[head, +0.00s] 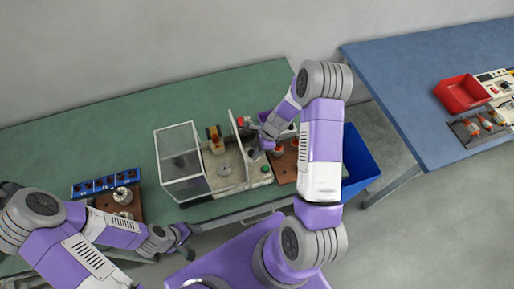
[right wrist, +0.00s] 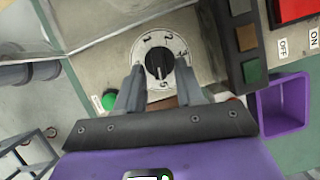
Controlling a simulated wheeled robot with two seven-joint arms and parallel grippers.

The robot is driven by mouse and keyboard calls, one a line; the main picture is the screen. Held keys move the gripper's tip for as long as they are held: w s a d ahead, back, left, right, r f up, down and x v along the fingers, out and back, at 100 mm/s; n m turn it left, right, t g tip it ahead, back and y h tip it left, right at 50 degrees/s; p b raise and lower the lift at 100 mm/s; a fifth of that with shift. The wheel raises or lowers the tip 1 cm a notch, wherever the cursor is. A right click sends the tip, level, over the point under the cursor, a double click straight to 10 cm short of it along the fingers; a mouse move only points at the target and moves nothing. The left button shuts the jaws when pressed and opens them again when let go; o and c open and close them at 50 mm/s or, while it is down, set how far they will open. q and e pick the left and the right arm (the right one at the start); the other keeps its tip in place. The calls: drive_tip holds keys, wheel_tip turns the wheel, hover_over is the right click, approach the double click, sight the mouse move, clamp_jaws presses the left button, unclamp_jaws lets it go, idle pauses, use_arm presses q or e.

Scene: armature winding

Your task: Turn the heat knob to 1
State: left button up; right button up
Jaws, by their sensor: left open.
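The heat knob (right wrist: 159,62) is black and sits on a round white dial (right wrist: 147,41) with numbers around its rim, on a beige panel. A pale mark on the knob seems to face the lower side of the dial, near a 5. My right gripper (right wrist: 159,66) is open, one finger on each side of the knob, with visible gaps; contact cannot be told. In the head view my right gripper (head: 256,150) is over the machine and covers the knob. My left gripper (head: 182,241) is open and empty in front of the green table.
The machine has a clear-walled box (head: 180,160) on its left. A green button (right wrist: 109,101), a switch block (right wrist: 246,38) and a purple bin (right wrist: 283,104) are near the dial. A blue bin (head: 358,165) stands right of the green table (head: 80,140).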

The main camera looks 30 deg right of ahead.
clamp_jaws()
drive_tip(key=shift+w+n, duration=0.1)
drive_tip(key=shift+n, duration=0.2)
drive_tip(key=n, duration=0.1)
drive_tip(key=n+g, duration=0.1)
drive_tip(key=shift+w+d+n, duration=0.1)
drive_tip(key=shift+w+n, duration=0.15)
drive_tip(key=shift+n, duration=0.15)
drive_tip(key=n, duration=0.1)
drive_tip(key=n+g, duration=0.1)
drive_tip(key=shift+w+n, duration=0.2)
drive_tip(key=shift+n, duration=0.2)
drive_tip(key=n+g, duration=0.1)
drive_tip(key=n, duration=0.1)
drive_tip(key=n+b, duration=0.1)
drive_tip(key=n, duration=0.1)
drive_tip(key=w+n+g+b, duration=0.1)
drive_tip(key=n, duration=0.1)
drive_tip(key=shift+a+g+h, duration=0.2)
drive_tip(key=shift+g+h, duration=0.1)
drive_tip(key=n, duration=0.2)
drive_tip(key=n+h+b, duration=0.1)
drive_tip(key=n, duration=0.1)
drive_tip(key=n+g, duration=0.1)
drive_tip(key=n, duration=0.1)
drive_tip(key=shift+w+a+h+b, duration=0.2)
drive_tip(key=shift+a+h+b, duration=0.15)
drive_tip(key=shift+h, duration=0.05)
